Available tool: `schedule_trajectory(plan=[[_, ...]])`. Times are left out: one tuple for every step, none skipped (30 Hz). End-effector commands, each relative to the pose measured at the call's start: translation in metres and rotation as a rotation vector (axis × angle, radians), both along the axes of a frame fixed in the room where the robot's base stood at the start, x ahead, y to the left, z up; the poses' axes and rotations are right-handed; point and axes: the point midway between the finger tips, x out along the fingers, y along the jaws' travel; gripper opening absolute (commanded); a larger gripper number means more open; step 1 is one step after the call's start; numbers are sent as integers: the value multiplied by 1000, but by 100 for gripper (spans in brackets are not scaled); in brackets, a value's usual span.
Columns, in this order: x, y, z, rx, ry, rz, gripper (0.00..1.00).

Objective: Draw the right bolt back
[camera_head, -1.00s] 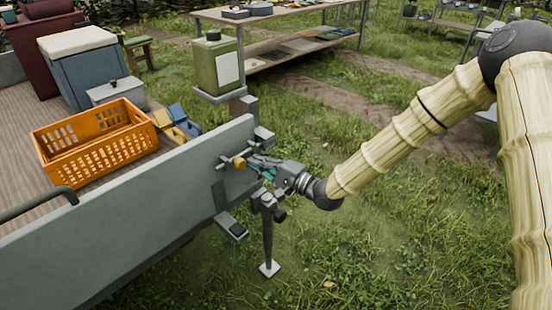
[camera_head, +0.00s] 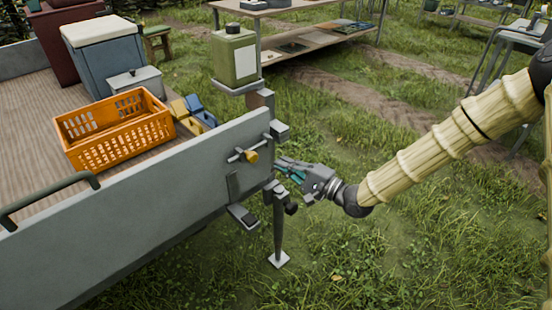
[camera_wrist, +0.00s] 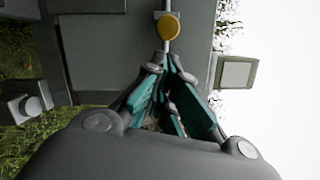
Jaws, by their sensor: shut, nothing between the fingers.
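The right bolt is a thin grey rod with a yellow knob (camera_head: 251,157), on the outer face of the grey trailer side panel (camera_head: 130,215) near its right end. The rod shows on both sides of the knob. My gripper (camera_head: 279,163) is shut and empty, just right of the panel's end and apart from the knob. In the wrist view, the knob (camera_wrist: 168,27) is above the closed fingertips (camera_wrist: 165,60), and part of the rod shows between them. Whether the fingertips touch the rod cannot be told.
A corner post with grey brackets (camera_head: 280,131) stands at the panel's right end, with a support leg (camera_head: 279,240) below. An orange crate (camera_head: 115,130) lies on the trailer bed, and a green canister (camera_head: 235,55) stands behind the post. Open grass lies right of the trailer.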

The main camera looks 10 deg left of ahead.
Motion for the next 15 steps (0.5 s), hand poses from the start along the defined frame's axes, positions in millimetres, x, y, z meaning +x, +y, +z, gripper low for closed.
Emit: schedule_trajectory(plan=[[-3, -7, 1, 1, 1, 1, 0], [-4, -10, 1, 1, 1, 1, 0], [-6, -15, 0, 0, 2, 1, 0], [-8, -18, 0, 0, 1, 1, 0], [-9, -21, -1, 0, 1, 2, 0], [-10, -24, -1, -1, 1, 3, 0], [-11, -26, -1, 0, 1, 4, 0], [-11, -28, -2, 0, 1, 4, 0], [-12, -29, -2, 0, 1, 5, 0], [-13, -30, -2, 0, 1, 5, 0], [-13, -31, -3, 0, 1, 6, 0], [-14, -32, -3, 0, 1, 6, 0], [-14, -32, -3, 0, 1, 6, 0], [-14, -33, -3, 0, 1, 6, 0], [-14, -33, -3, 0, 1, 6, 0]])
